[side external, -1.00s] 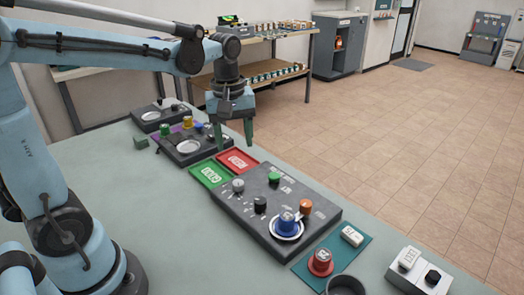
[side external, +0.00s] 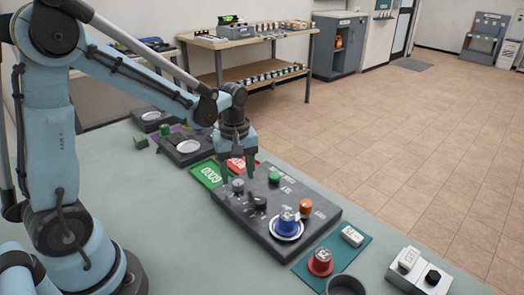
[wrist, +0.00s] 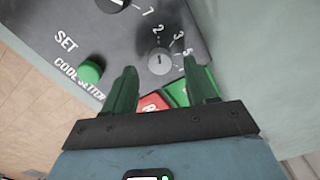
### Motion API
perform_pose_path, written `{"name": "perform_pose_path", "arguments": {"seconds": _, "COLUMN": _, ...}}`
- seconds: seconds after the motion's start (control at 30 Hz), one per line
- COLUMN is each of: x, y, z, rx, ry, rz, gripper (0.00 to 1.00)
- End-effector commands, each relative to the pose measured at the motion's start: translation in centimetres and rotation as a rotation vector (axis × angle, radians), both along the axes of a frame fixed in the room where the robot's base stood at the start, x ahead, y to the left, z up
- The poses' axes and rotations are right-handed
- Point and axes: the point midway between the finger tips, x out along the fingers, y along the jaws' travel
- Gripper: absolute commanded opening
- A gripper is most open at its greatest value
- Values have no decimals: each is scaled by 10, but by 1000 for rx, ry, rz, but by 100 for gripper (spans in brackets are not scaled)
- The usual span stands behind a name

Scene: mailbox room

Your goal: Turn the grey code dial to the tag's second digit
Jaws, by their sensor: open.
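The grey code dial (side external: 238,186) stands on the dark panel (side external: 290,190). In the wrist view the dial (wrist: 160,61) has a short line on its face and printed digits, among them 2, 3 and 5, beside it. I cannot tell which digit the line marks. My gripper (side external: 238,179) is open above the dial, pointing down. In the wrist view its fingers (wrist: 158,80) are apart, with the dial in line with the gap; contact is not clear. A white tag (side external: 352,235) lies on a teal mat (side external: 331,253); I cannot read its digits surely.
A black dial (side external: 259,203) is close beside the grey one. A green button (side external: 274,177), an orange knob (side external: 306,206) and a blue knob (side external: 287,222) are on the same panel. A red knob (side external: 320,261) stands on the mat.

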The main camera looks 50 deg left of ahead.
Motion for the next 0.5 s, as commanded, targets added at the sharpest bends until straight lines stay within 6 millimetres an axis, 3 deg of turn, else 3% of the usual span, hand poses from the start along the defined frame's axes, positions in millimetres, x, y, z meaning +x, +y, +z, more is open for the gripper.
{"name": "perform_pose_path", "arguments": {"seconds": 0.2, "x": 0, "y": 0, "z": -18, "rx": 0, "ry": 0, "rz": 0, "gripper": 57}}
{"name": "perform_pose_path", "arguments": {"seconds": 0.5, "x": 0, "y": 0, "z": -22, "rx": 0, "ry": 0, "rz": 0, "gripper": 57}}
